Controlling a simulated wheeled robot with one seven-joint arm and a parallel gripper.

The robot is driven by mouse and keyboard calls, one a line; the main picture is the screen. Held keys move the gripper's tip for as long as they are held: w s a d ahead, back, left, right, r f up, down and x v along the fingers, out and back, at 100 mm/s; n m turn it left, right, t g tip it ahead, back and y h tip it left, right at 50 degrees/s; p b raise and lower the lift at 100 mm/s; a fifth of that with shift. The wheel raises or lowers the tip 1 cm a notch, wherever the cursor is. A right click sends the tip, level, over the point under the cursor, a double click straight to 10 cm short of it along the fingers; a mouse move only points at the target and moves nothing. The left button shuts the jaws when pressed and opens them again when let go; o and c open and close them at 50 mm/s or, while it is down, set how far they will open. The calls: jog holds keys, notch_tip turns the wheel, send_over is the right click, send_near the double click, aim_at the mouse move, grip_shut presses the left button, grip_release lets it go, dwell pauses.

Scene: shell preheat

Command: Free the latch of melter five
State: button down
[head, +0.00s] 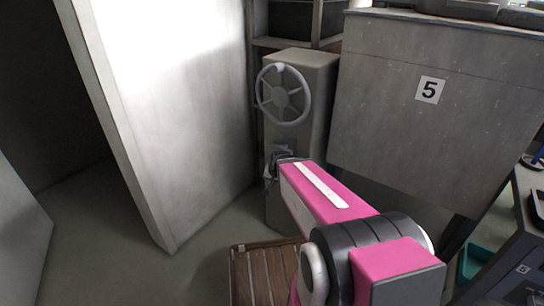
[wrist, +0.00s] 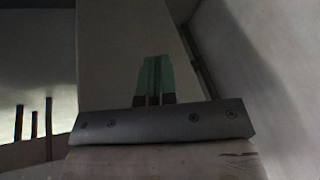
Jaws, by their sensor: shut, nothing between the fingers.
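My pink arm reaches towards the pedestal's lower front, below the handwheel. My gripper is mostly hidden behind the arm in the head view. In the wrist view my gripper (wrist: 154,70) shows green fingers pressed together, with nothing between them, before a pale surface. I cannot make out the latch; it may be hidden by my arm.
A large pale panel (head: 180,100) stands left of the pedestal. A slatted wooden platform (head: 258,275) lies on the floor below my arm. A dark-topped bench (head: 525,225) and a teal bin (head: 474,262) are at the right. Bare floor shows at the lower left.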

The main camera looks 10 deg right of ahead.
aim_at(283, 148)
jog(key=w+a+m+t+h, duration=0.2)
jog(key=w+a+m+t, duration=0.1)
jog(key=w+m+t, duration=0.55)
jog(key=w+a+m+t+h, duration=0.1)
jog(key=w+a+m+t, duration=0.35)
jog(key=m, duration=0.65)
jog(key=s+d+f+m+t+h, duration=0.1)
jog(key=s+m+h, duration=0.3)
jog(key=m+h, duration=0.4)
jog(key=s+d+f+m+h, duration=0.2)
jog(key=s+m+h, duration=0.3)
jog(key=m+h, duration=0.4)
jog(key=shift+s+f+m+t, duration=0.2)
jog(key=shift+s+m+t, duration=0.15)
jog(key=shift+m, duration=1.9)
jog(key=shift+w, duration=0.1)
jog(key=s+a+r+x, duration=0.1)
jog(key=r+x, duration=0.1)
jog(key=x, duration=1)
jog(key=shift+r, duration=0.4)
